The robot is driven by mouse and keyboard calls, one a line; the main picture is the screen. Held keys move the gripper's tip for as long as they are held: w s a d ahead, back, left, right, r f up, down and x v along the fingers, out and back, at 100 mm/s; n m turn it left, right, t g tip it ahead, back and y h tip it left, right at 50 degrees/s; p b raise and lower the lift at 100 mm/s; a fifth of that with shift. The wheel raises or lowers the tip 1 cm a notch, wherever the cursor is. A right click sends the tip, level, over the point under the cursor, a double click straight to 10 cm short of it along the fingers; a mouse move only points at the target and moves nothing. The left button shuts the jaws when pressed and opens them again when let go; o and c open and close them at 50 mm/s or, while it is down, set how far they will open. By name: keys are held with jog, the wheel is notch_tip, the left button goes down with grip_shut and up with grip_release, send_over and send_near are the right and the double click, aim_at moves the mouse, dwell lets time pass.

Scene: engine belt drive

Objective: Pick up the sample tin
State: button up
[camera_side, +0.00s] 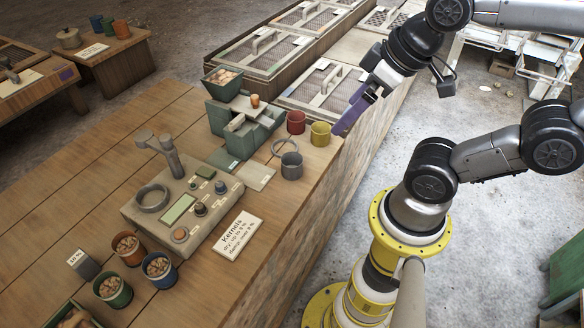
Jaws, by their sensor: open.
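A plain grey tin (291,166) stands upright near the right edge of the wooden bench; it looks most like the sample tin. A red tin (296,122) and a yellow tin (320,134) stand just behind it. My gripper (344,124) has purple fingers pointing down and left, beside the yellow tin at the bench's right edge. It is open, with nothing seen between the fingers, and apart from the grey tin. The fingers are seen nearly edge-on, so their gap is hard to see.
A green mill (243,128) with a hopper of kernels stands left of the tins. A grey meter (182,208) and a kernels sign (238,236) are nearer the camera. Several kernel-filled cups (159,268) stand at the front left. Meshed trays (270,52) lie behind.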

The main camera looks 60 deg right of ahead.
jog(key=n, duration=0.1)
jog(key=n+g, duration=0.6)
jog(key=n, duration=1)
send_over(292, 161)
jog(key=s+a, duration=0.1)
jog(key=a, duration=0.2)
notch_tip(292, 161, down, 23)
jog(key=shift+s+d+f, duration=0.1)
jog(key=shift+d+f, duration=0.05)
jog(key=shift+f, duration=0.9)
jog(key=shift+w+d+f, duration=0.1)
jog(key=shift+d+f, duration=0.1)
jog(key=shift+f, duration=0.85)
jog(key=shift+s+d+f, duration=0.1)
jog(key=shift+d+f, duration=0.05)
jog(key=shift+f, duration=0.9)
jog(key=c, duration=1.4)
